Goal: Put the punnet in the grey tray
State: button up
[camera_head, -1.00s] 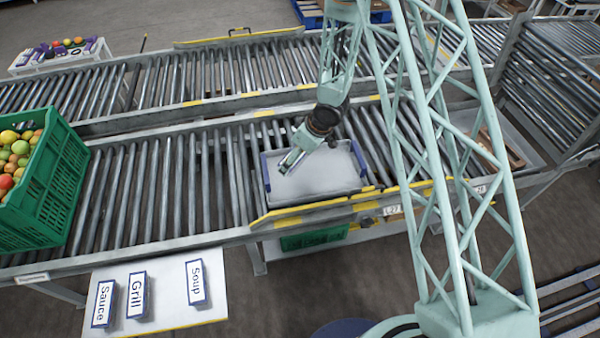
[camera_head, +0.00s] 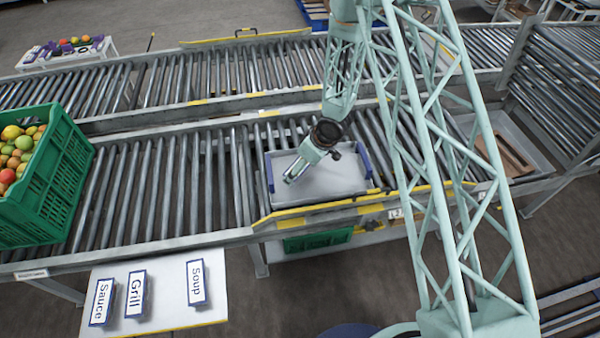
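A grey tray (camera_head: 345,182) with blue ends lies on the near roller conveyor, in the middle of the view. I make out no punnet in it. My gripper (camera_head: 290,179) points down and left over the tray's left half. Its fingers are too small to tell whether they are open or shut, and I see nothing clearly held. Small purple-sided containers (camera_head: 97,43) with round red, orange and green produce stand on a white table at the back left. They may be punnets.
A white board (camera_head: 165,285) carries Sauce, Grill and Soup signs. Another grey tray (camera_head: 535,150) at right holds a brown frame-like piece. My lattice arm crosses the right side. Rollers (camera_head: 170,190) between crate and tray are clear.

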jog(key=shift+f+b, duration=0.3)
jog(key=shift+f, duration=0.9)
jog(key=shift+f, duration=0.2)
jog(key=o, duration=0.9)
jog(key=shift+r, duration=0.2)
jog(key=shift+p+v, duration=1.65)
jog(key=shift+v, duration=4.3)
